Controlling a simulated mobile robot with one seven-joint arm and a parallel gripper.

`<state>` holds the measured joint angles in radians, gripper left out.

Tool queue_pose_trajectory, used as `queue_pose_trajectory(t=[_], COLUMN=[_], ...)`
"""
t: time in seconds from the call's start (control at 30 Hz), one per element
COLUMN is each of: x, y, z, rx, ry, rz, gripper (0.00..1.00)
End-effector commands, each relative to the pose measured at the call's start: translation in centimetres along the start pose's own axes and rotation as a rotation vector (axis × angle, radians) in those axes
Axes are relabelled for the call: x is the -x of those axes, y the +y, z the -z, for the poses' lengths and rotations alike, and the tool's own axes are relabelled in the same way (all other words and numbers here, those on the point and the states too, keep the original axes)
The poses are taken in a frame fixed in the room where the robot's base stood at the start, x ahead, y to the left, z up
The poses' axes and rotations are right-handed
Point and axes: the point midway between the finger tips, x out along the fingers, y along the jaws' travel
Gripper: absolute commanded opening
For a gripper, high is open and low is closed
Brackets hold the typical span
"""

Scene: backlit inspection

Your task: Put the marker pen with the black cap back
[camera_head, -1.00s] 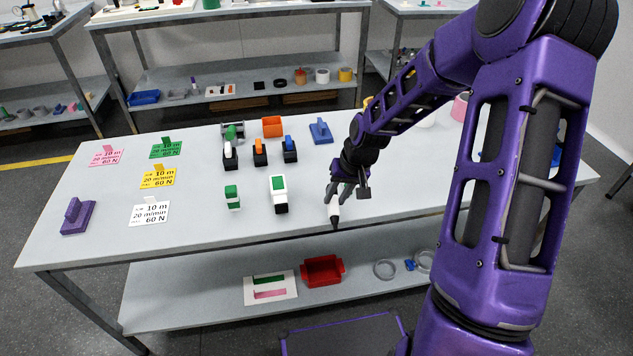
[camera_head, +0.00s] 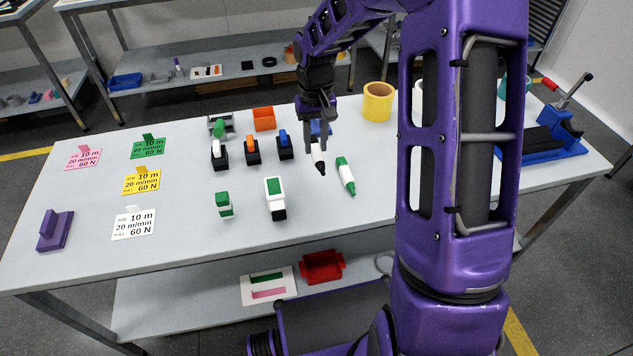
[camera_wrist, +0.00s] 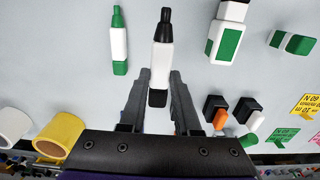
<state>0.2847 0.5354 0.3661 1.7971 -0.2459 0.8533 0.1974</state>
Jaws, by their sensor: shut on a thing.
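The marker pen with the black cap (camera_head: 317,155) has a white body and black ends. My gripper (camera_head: 317,133) is shut on it, and the pen hangs tilted below the fingers with a black end down. In the wrist view the pen (camera_wrist: 162,54) sits between the two fingertips (camera_wrist: 159,78), its narrow black end pointing away from my gripper. Its clearance above the table is hard to tell. A similar marker pen with green ends (camera_head: 345,176) lies on the table just right of it, also seen in the wrist view (camera_wrist: 119,42).
Black holders with white, orange and blue tops (camera_head: 252,152) stand left of my gripper. A white-and-green block (camera_head: 275,193) and a smaller green-and-white block (camera_head: 224,205) stand nearer the front. A yellow roll (camera_head: 378,101) is behind right. A blue vise (camera_head: 556,135) is far right.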

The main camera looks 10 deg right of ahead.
Motion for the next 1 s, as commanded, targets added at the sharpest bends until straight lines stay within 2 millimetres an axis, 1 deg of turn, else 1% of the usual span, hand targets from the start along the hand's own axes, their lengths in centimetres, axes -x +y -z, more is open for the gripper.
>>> queue_pose_trajectory(t=[0.3,0.47,0.63,0.7,0.9,0.93,1.0], x=[-4.7,-6.2,-8.9,-9.5,-9.6,-9.6,-9.6], y=[0.0,0.0,0.0,0.0,0.0,0.0,0.0], z=[-0.1,-0.1,-0.1,-0.1,0.0,0.0,-0.1], rx=[0.000,0.001,0.002,0.002,0.000,0.000,0.000], ry=[-0.003,-0.002,-0.004,-0.002,0.000,-0.001,-0.001], rz=[0.002,0.001,0.001,0.000,0.001,0.001,0.001], gripper=[0.00,0.00,0.00,0.00,0.00,0.36,0.49])
